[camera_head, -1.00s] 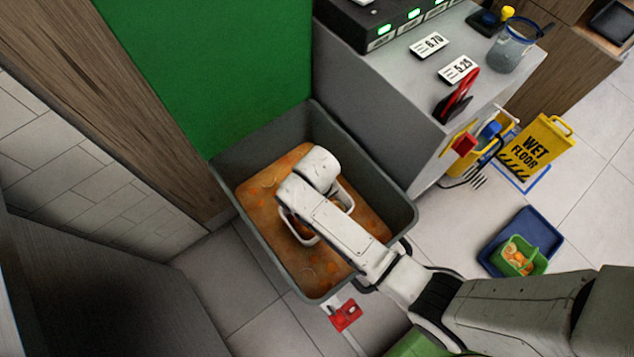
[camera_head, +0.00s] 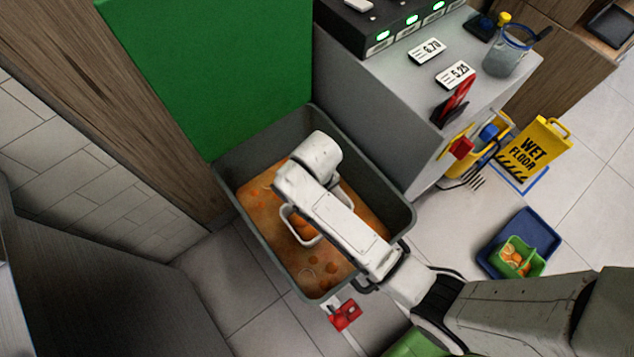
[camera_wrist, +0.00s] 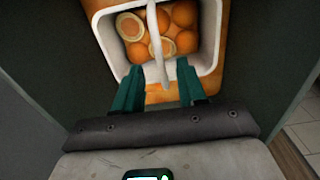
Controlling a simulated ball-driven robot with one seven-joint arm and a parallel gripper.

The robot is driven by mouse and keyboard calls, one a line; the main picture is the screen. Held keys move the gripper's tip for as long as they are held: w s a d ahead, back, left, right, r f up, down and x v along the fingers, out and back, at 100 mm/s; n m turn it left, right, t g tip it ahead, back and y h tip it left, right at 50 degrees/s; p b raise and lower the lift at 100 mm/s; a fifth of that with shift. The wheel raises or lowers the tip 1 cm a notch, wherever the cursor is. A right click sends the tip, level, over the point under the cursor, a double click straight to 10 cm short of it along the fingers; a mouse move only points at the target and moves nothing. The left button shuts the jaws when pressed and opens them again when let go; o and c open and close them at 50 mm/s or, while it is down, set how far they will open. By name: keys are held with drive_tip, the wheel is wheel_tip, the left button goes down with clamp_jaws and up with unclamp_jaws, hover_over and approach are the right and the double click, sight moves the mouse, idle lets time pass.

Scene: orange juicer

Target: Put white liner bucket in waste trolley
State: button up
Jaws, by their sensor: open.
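The white liner bucket (camera_head: 304,237) is inside the grey waste trolley (camera_head: 375,183), among orange pulp and peel. My arm covers much of it in the head view. In the wrist view the bucket (camera_wrist: 212,45) holds several orange pieces, and its white handle (camera_wrist: 157,45) arches across the opening. My gripper (camera_wrist: 160,84) is open at the bucket's near rim. Its two green fingers stand apart, with the handle's lower end between them. Whether a finger touches the handle or rim is unclear. The fingertips are hidden behind my arm in the head view.
A green panel (camera_head: 210,70) and wooden post stand behind the trolley. A grey counter (camera_head: 400,110) is close on its right. A yellow wet floor sign (camera_head: 535,150), a blue tray with a green basket (camera_head: 520,257), and a red object (camera_head: 345,315) are on the floor.

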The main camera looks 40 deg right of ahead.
wheel_tip(320, 180, up, 6)
drive_tip(key=shift+r+p, duration=0.2)
drive_tip(key=shift+p, duration=0.2)
drive_tip(key=shift+s, duration=0.1)
drive_tip(key=s+d+r, duration=0.2)
drive_tip(key=s+d, duration=0.2)
drive_tip(key=s, duration=0.4)
drive_tip(key=s+d+r+t, duration=0.1)
drive_tip(key=s+d, duration=0.2)
drive_tip(key=s, duration=0.5)
drive_tip(key=shift+d+r, duration=0.4)
drive_tip(key=shift+s, duration=0.1)
